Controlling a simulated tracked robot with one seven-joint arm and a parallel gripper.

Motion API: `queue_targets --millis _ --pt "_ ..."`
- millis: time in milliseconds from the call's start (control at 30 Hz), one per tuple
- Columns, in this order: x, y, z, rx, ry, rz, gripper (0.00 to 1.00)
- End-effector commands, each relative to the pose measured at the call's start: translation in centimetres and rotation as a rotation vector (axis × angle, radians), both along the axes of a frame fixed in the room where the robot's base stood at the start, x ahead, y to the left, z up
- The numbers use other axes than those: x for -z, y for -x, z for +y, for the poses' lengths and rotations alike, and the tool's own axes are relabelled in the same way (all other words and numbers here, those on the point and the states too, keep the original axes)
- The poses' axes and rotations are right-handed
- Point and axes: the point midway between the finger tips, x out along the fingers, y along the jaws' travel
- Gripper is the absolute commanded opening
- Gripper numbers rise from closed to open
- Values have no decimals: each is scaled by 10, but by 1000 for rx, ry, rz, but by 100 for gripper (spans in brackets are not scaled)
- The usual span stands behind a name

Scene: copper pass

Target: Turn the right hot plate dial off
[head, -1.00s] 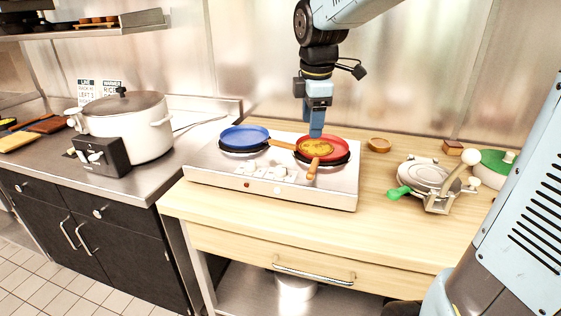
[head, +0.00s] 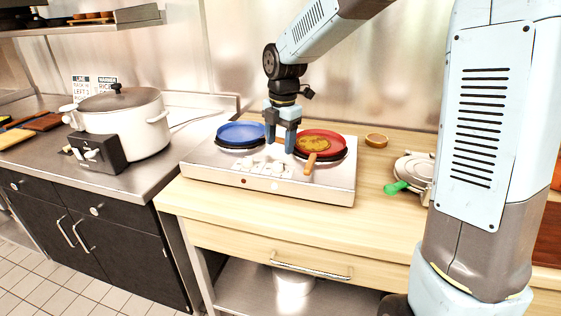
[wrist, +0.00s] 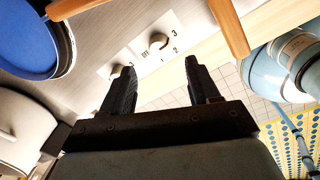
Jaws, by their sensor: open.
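The silver hot plate (head: 335,188) stands on the wooden counter, with pale dials on its front part. In the wrist view the right dial (wrist: 158,43) shows beside printed marks including 2 and 3; its exact setting is too small to tell. The left dial (wrist: 117,71) is partly behind a finger. My gripper (head: 280,146) is open and empty, pointing down above the hot plate between the two pans. In the wrist view its fingertips (wrist: 160,66) are spread to either side of the right dial, apparently without touching it.
A blue pan (head: 240,132) sits on the left burner. A red pan (head: 335,141) with food sits on the right burner, its wooden handle (head: 310,164) reaching forward near my gripper. A white pot (head: 145,125) stands left. A green-handled press (head: 412,172) is right, partly hidden by my arm.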

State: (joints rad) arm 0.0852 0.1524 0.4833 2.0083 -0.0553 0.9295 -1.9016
Motion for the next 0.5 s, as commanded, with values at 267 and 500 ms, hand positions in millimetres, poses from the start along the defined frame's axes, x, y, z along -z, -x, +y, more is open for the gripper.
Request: queue_targets --millis 267,500 --pt "47 -2 2 -1 1 2 61" --pt "67 -3 4 0 0 0 61"
